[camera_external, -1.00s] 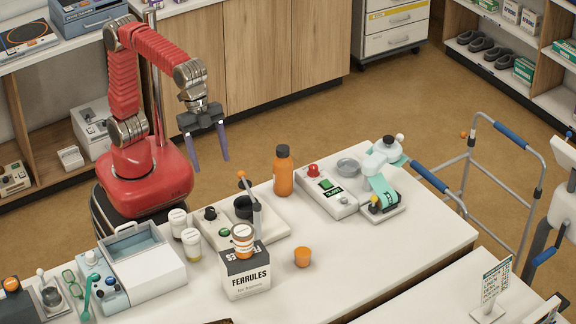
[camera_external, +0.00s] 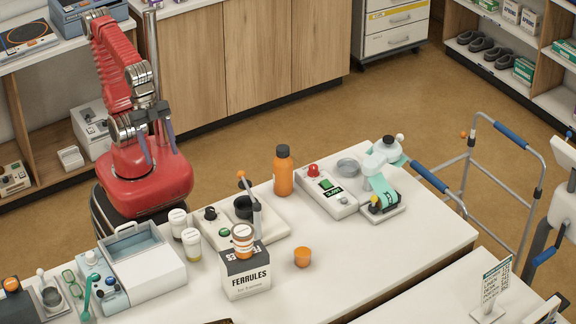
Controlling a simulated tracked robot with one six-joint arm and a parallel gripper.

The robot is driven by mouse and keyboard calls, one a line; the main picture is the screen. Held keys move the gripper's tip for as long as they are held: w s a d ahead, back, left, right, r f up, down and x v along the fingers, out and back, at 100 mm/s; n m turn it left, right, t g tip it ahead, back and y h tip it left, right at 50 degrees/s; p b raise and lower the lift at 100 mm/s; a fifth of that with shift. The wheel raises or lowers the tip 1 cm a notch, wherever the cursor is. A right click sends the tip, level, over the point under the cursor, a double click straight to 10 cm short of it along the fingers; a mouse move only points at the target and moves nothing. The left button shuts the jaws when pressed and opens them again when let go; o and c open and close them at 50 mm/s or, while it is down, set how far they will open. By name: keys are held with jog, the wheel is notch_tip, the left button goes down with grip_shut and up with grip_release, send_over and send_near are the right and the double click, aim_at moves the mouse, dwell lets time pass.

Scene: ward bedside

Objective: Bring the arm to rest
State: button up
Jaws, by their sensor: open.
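My gripper (camera_external: 160,158) hangs close to my red base at the left, behind the white table (camera_external: 400,258). My arm is folded back, with the upper link leaning left and the forelink coming down. The two purple-grey fingers point down and stand apart, with nothing seen between them. The gripper is clear of the table and touches none of the things on it.
Wooden cabinets (camera_external: 240,55) stand behind. Open floor lies between.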

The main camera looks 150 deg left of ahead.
jog(key=shift+s+d+f, duration=0.2)
jog(key=shift+s+f, duration=0.8)
jog(key=shift+s, duration=0.05)
dwell(0.6)
